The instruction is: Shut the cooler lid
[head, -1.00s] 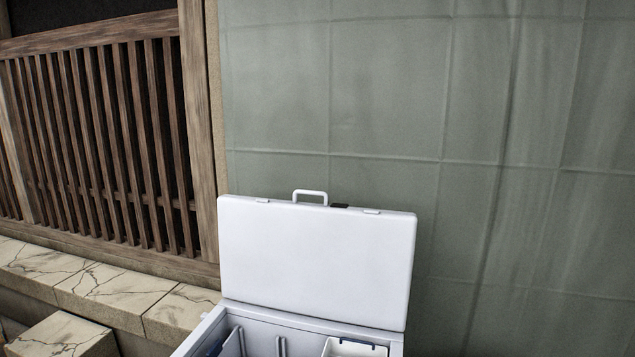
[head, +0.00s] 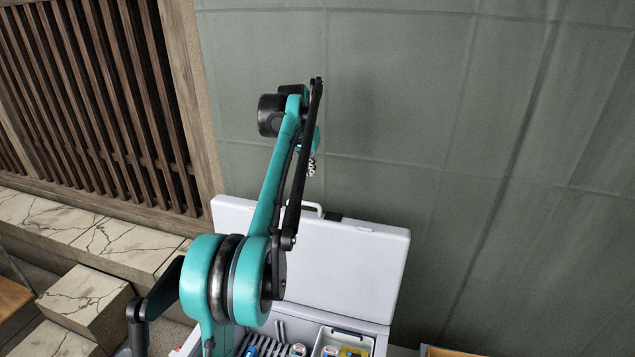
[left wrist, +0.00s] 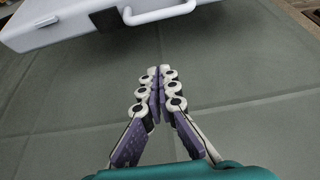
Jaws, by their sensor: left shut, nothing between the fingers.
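The cooler lid (head: 350,262) is white and stands open, upright against the green cloth wall, hinged above the cooler body (head: 380,335). Its white handle sticks up from the lid's top edge, partly behind my left arm. My left gripper (head: 312,166) is above the lid's top edge, mostly hidden by my arm in the head view. In the left wrist view, my left gripper (left wrist: 157,75) is shut and empty, its fingertips pointing toward the lid (left wrist: 60,22) and its handle (left wrist: 160,14), apart from both. My right gripper is not in view.
Inside the cooler is a white tray (head: 345,338) with several small colourful items. A green cloth (head: 480,150) hangs behind the lid. A wooden lattice (head: 100,110) and cracked stone steps (head: 90,295) are at the left.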

